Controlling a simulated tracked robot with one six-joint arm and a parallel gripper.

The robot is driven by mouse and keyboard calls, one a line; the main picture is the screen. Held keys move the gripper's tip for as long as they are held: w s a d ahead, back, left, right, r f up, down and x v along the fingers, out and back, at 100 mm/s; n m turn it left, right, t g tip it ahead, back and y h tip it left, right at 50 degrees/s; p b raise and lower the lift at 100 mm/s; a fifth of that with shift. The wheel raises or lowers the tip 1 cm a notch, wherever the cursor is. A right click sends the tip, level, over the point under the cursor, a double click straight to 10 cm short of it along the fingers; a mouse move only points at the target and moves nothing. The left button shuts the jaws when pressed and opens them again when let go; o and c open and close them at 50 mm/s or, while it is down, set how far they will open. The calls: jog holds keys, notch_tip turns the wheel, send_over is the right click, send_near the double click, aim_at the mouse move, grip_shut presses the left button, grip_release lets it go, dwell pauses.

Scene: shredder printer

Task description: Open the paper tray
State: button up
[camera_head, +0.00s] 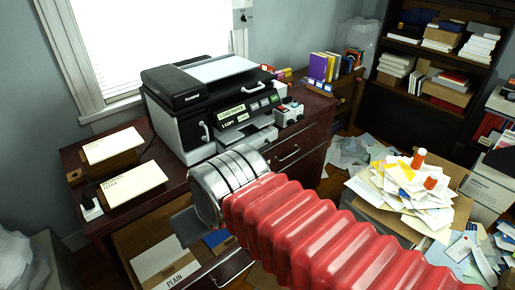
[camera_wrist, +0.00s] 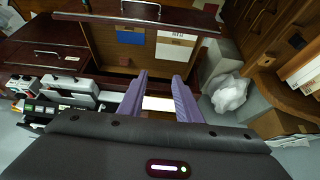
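The printer (camera_head: 200,100) stands on the dark red desk (camera_head: 78,165), black on top with light grey sides. A light grey tray-like part (camera_head: 248,137) juts from its lower front; my wrist partly hides that front, so I cannot tell whether it is the paper tray. Part of the printer's front shows at the left of the wrist view (camera_wrist: 60,95). My gripper (camera_wrist: 161,76) has two purple fingers spread apart, with no held object visible. A pale strip (camera_wrist: 158,103) shows behind them. In the head view my metal wrist is just in front of the printer and the fingers are not clear.
Below the desktop a drawer (camera_head: 228,266) stands open, holding a paper pack marked PLAIN (camera_head: 165,262) and a blue item (camera_wrist: 130,37). Two paper stacks (camera_head: 113,145) lie left of the printer. A paper heap (camera_head: 405,195) and a bookshelf (camera_head: 440,60) are at right.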

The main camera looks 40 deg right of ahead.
jog(key=shift+o, duration=0.5)
